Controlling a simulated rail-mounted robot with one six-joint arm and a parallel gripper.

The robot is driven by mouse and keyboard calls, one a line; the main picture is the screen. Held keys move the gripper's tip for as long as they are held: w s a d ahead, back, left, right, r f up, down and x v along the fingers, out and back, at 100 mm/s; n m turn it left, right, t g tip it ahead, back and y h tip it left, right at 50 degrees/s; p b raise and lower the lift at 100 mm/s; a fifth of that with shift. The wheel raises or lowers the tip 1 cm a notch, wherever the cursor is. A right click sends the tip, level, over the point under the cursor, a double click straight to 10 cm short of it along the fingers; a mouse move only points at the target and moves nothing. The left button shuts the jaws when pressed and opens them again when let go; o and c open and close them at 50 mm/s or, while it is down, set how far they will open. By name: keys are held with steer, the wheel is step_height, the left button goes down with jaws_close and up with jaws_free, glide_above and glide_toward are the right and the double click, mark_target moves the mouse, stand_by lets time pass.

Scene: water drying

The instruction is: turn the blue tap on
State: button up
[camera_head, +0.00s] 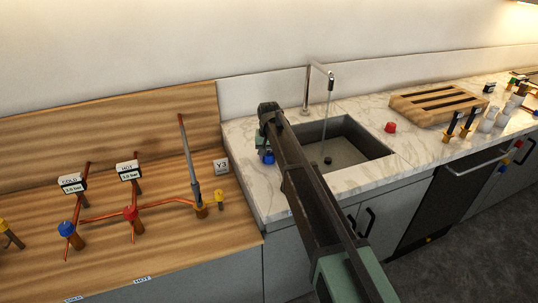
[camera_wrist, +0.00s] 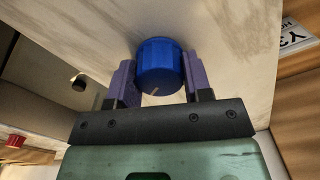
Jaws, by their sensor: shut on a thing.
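The blue tap (camera_wrist: 157,62) is a round, ridged blue knob at the upper middle of the wrist view. It also shows in the head view (camera_head: 268,158) on the marble counter, left of the sink. My gripper (camera_wrist: 160,78) has its two purple fingers on either side of the knob and is shut on it. In the head view my gripper (camera_head: 264,145) is at the counter's left part, and my arm hides some of the area around the tap.
The sink (camera_head: 375,144) has a tall spout (camera_head: 308,88) with a thin pale stream below it. A red knob (camera_head: 390,127) is right of the sink. Another blue knob (camera_head: 66,229) stands among pipes on the wooden counter at left. A wooden rack (camera_head: 400,104) lies at back right.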

steer(key=m, duration=0.5)
steer(key=shift+m, duration=0.3)
stand_by(0.4)
steer(key=o, duration=0.9)
